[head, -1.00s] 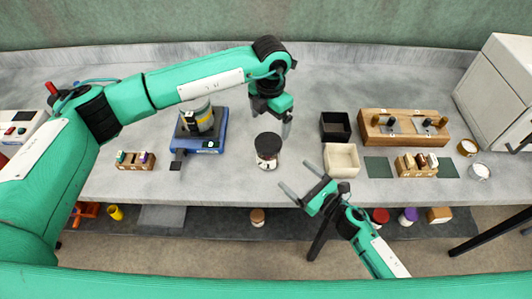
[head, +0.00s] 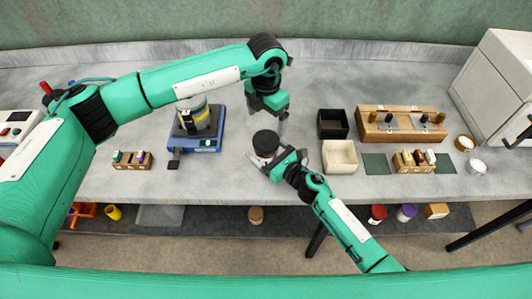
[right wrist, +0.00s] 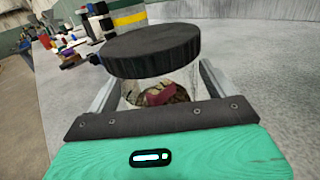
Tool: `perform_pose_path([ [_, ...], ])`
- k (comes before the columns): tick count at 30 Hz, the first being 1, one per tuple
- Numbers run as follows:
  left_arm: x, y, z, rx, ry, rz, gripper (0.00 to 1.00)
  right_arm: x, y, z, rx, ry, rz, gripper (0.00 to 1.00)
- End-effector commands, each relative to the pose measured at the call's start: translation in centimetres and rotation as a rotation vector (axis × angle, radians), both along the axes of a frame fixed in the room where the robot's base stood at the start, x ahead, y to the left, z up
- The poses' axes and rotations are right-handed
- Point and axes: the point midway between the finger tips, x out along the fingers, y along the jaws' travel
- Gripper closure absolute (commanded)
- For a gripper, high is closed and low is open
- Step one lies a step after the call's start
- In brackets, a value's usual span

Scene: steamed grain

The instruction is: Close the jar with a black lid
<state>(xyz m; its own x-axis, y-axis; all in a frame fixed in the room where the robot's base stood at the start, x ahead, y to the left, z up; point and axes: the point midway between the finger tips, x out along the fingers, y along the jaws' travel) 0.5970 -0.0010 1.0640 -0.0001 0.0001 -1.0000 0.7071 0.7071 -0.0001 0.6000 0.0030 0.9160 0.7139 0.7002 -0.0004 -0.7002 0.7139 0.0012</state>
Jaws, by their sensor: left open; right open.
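The jar (right wrist: 165,90) is clear, with brown and reddish contents, and stands upright near the front of the bench. The black lid (head: 266,139) is on its top; it also shows large in the right wrist view (right wrist: 150,50). I cannot tell whether the lid is fully seated. My right gripper (head: 268,158) is open around the jar's body, below the lid, with one finger on each side in the right wrist view (right wrist: 158,88). Contact is not clear. My left gripper (head: 283,126) is open, pointing down, just behind and right of the lid.
A blue scale (head: 195,140) with a grey-yellow container stands to the left. A black box (head: 332,124) and a cream box (head: 340,157) stand close on the right. A wooden rack (head: 402,124) is further right. The bench behind the jar is largely clear.

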Motion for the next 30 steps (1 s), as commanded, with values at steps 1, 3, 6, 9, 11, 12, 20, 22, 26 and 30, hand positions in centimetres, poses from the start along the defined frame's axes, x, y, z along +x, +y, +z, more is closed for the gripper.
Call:
perform_pose_path([
  [1,0.00,0.00,0.00,0.000,0.000,0.000,0.08,0.31,0.28,0.07,0.000,-0.001,0.000,0.14],
  [3,0.00,0.00,0.00,0.000,0.000,0.000,0.08,0.53,0.50,0.03,0.000,0.000,0.000,0.14],
  [6,0.00,0.00,0.00,0.000,0.000,0.000,0.08,0.66,0.66,0.01,0.000,0.000,0.000,0.14],
  [9,0.00,0.00,0.00,0.000,0.000,0.000,0.08,0.66,0.67,0.01,0.000,0.000,0.000,0.14],
  [11,0.00,0.00,0.00,0.000,0.000,0.000,0.08,0.66,0.66,0.01,-0.001,-0.001,0.000,0.14],
  [12,0.00,0.00,0.00,0.000,0.000,0.000,0.08,0.65,0.65,0.02,-0.001,-0.001,0.000,0.14],
  [20,0.00,0.00,0.00,0.000,0.000,0.000,0.08,0.65,0.62,0.02,-0.001,-0.001,0.000,0.59],
  [22,0.00,0.00,0.00,0.000,0.000,0.000,0.08,0.65,0.62,0.02,-0.001,-0.001,0.000,0.73],
  [26,0.00,0.00,0.00,0.000,0.000,0.005,0.08,0.65,0.62,0.02,-0.001,-0.001,0.000,0.98],
  [30,-0.01,-0.04,0.00,0.000,0.000,0.072,0.08,0.65,0.61,0.02,-0.001,-0.001,0.000,1.00],
])
